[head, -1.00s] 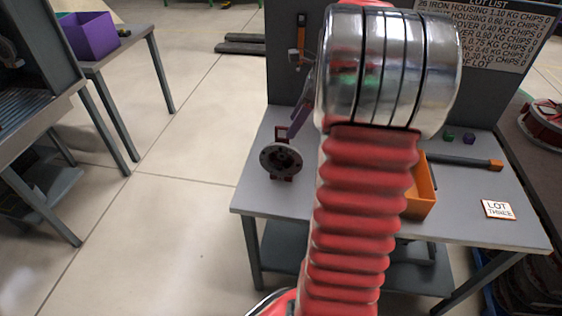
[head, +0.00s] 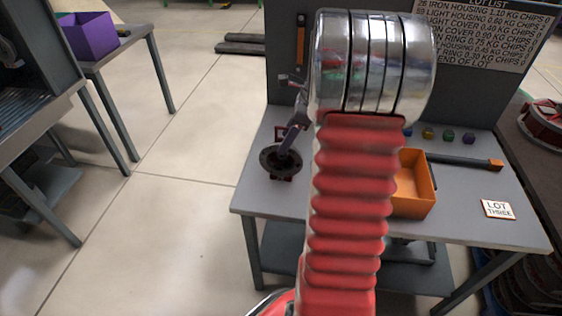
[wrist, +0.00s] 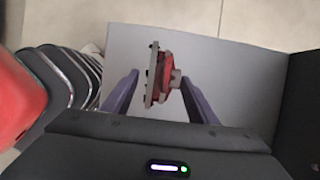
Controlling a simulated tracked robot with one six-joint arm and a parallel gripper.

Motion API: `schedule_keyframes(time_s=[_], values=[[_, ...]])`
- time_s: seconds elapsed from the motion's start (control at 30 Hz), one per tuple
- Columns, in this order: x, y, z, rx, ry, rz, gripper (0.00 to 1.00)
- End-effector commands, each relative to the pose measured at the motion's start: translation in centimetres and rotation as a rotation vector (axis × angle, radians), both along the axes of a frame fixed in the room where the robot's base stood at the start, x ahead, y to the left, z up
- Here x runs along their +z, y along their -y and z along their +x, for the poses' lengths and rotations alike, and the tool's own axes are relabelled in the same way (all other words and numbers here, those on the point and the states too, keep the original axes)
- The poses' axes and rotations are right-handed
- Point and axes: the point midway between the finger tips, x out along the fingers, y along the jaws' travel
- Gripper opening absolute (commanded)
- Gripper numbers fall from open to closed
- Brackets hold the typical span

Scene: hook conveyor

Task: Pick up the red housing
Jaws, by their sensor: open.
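The red housing (wrist: 168,80) shows in the wrist view as a red body with a grey flange plate on its left side and a short grey stub on its right. My gripper is open and holds nothing.
An orange bin (head: 412,207) stands mid-table, partly behind my arm. A lot card (head: 497,209), a dark bar with an orange end (head: 495,165) and small coloured chips (head: 448,135) are to the right. An upright grey panel (head: 390,70) closes the table's back.

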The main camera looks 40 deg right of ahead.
Motion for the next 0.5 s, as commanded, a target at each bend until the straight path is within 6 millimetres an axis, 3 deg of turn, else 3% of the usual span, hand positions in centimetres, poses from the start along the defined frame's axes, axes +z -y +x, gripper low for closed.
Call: schedule_keyframes(time_s=[0.13, 0.5], values=[[-1.26, -0.35, 0.38, 0.001, -0.001, 0.0, 0.53], [-1.39, -0.36, 0.45, 0.001, 0.0, -0.002, 0.53]])
